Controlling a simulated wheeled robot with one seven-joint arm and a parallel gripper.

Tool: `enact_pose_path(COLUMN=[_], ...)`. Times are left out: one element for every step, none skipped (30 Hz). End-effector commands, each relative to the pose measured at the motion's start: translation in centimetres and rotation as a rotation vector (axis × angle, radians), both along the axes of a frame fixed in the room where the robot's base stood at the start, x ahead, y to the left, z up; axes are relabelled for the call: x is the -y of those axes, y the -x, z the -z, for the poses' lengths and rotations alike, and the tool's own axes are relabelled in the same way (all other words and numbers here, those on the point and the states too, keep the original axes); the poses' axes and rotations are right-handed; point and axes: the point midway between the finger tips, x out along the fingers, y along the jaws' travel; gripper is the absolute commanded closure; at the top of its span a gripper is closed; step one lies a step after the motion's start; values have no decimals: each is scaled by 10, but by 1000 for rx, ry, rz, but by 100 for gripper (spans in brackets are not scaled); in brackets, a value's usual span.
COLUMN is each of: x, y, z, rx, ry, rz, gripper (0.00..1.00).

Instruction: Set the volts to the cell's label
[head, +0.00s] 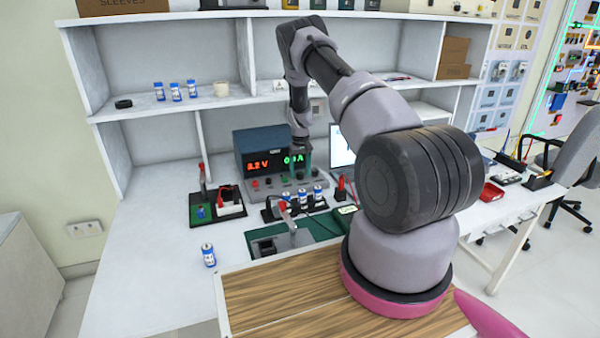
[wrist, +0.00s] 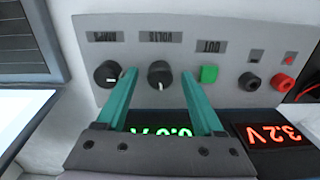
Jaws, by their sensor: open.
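The power supply (head: 245,148) stands at the back of the bench. Its red display (wrist: 275,134) reads 3.2 V and its green display (wrist: 170,132) seems to read 0.0 A, both upside down in the wrist view. The black VOLTS knob (wrist: 160,75) has a white pointer mark and sits between the AMPS knob (wrist: 108,74) and the green OUT button (wrist: 209,74). My gripper (wrist: 159,74) is open, its teal fingers on either side of the VOLTS knob; contact cannot be told. Blue-and-white cells (head: 302,197) stand in a holder before the supply; their labels are too small to read.
A single blue-and-white cell (head: 208,255) stands on the bench at left. A black-and-green fixture (head: 217,207) with a red lever is left of the supply. A green tray fixture (head: 285,240) lies in front. Several cells (head: 175,91) stand on the shelf.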

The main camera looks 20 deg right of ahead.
Motion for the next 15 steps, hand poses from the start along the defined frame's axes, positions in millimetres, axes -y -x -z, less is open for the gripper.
enact_pose_path(x=[0,0,0,0,0,0,0,0,0,0,0,0,0,0,0], y=[0,0,0,0,0,0,0,0,0,0,0,0,0,0,0], z=[2,3,4,4,4,4,4,4,4,4,4,4,4,4,4], rx=[0,0,0,1,1,1,1,1,1,1,1,1,1,1,1], ry=[0,0,0,0,0,0,0,0,0,0,0,0,0,0,0], rz=[0,0,0,0,0,0,0,0,0,0,0,0,0,0,0], gripper=[31,31,31,31,31,31,31,31,31,35,46,61,73,84,100])
